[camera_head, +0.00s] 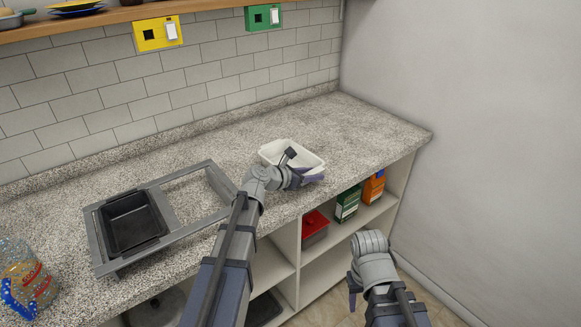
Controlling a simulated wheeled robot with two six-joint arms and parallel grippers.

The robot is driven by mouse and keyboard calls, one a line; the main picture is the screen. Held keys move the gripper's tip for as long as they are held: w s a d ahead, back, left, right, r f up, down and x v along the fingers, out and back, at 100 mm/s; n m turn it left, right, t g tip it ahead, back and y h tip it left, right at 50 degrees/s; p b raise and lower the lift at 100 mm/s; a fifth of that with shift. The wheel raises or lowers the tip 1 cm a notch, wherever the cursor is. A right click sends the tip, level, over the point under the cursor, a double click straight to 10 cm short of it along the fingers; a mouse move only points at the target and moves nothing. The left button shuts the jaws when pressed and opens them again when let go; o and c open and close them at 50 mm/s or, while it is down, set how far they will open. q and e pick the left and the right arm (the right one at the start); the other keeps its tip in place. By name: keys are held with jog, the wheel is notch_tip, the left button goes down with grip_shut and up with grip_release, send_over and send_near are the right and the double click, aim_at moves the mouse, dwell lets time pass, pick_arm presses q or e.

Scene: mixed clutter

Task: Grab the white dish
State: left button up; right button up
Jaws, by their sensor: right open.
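The white dish (274,151) is a shallow rectangular dish on the speckled counter, right of the grey metal frame. My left gripper (298,168) is at its near side, with one dark finger over the dish's inside and a purple-grey part at the near right rim. My own wrist hides part of the dish's near wall, and I cannot tell whether the fingers press on it. My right gripper (354,287) is open, low in front of the shelves and away from the dish, partly hidden by its own arm.
A grey frame with a black tray (133,221) sits on the counter at left, with a clear bottle (28,268) near the left edge. Green (347,204) and orange (373,187) boxes and a red-lidded container (314,225) stand on shelves below. The counter right of the dish is clear.

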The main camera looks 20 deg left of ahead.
pick_arm(q)
grip_shut()
dwell(0.3)
jog(key=shift+r, duration=0.15)
notch_tip(320, 180, up, 10)
jog(key=p, duration=1)
